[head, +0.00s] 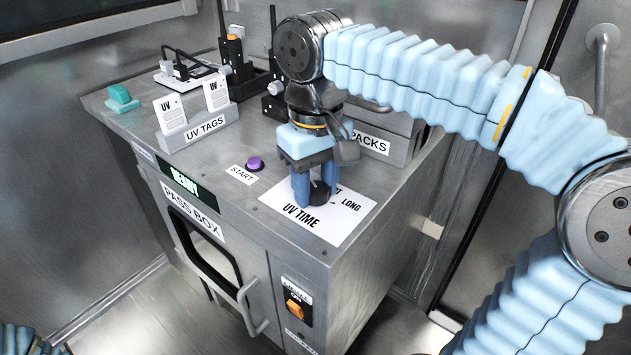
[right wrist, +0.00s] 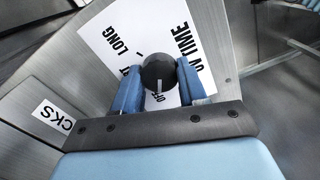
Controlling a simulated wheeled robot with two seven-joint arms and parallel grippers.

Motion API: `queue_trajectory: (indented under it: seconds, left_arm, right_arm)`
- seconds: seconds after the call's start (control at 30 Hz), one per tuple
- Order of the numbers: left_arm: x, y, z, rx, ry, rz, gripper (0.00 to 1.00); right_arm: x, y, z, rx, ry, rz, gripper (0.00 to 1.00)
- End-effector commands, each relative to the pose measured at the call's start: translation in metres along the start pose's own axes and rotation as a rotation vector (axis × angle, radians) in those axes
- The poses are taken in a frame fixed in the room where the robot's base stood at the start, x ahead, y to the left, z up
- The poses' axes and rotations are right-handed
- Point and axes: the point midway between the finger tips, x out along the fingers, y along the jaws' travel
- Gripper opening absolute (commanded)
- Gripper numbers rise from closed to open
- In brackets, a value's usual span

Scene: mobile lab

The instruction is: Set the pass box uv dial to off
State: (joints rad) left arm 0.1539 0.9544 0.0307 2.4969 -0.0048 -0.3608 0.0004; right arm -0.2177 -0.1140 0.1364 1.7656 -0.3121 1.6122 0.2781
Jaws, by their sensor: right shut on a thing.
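The UV dial is a round black knob (head: 319,192) on a white card (head: 345,222) marked UV TIME, on top of the pass box (head: 240,190). My right gripper (head: 315,190) points down with one blue finger on each side of the knob, shut on it. In the right wrist view the knob (right wrist: 158,72) sits between the fingers (right wrist: 158,80). A white line on it points down the picture toward the OFF lettering. SHORT, partly hidden, and LONG stand farther round the card. My left gripper is not in view.
A purple START button (head: 255,164) is left of the card. The UV TAGS holder (head: 197,127) and a teal item (head: 121,98) stand farther back. A PACKS bin (head: 372,142) is behind my gripper. An orange switch (head: 296,309) and door handle (head: 250,305) are on the front.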

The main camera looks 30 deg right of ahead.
Motion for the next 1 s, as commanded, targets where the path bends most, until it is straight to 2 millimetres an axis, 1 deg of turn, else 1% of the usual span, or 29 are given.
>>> queue_trajectory:
  seconds: [0.13, 0.17, 0.3, 0.57, 0.67, 0.77, 0.87, 1.0]
  left_arm:
    - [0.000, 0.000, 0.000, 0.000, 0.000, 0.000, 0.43]
    - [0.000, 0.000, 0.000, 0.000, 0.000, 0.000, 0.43]
    - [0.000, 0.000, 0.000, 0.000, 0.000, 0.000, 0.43]
    - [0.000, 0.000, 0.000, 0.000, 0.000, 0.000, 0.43]
    - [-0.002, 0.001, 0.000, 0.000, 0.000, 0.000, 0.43]
    - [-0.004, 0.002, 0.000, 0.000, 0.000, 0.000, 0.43]
    - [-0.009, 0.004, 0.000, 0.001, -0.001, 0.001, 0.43]
    - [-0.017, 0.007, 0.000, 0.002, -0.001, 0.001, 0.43]
  right_arm:
    - [0.000, 0.000, 0.000, -0.001, 0.002, 0.001, 0.11]
    - [0.000, 0.000, 0.000, -0.001, 0.002, 0.001, 0.46]
    - [0.000, 0.000, 0.000, 0.000, 0.001, 0.001, 0.67]
    - [-0.001, 0.000, 0.000, 0.000, 0.001, 0.000, 0.67]
    - [-0.006, 0.000, -0.001, 0.000, 0.002, 0.000, 0.67]
    - [-0.021, -0.001, -0.001, 0.000, 0.003, 0.000, 0.67]
    - [-0.044, -0.001, -0.001, -0.001, 0.004, 0.000, 0.67]
    - [-0.084, -0.001, -0.001, -0.001, 0.004, -0.001, 0.67]
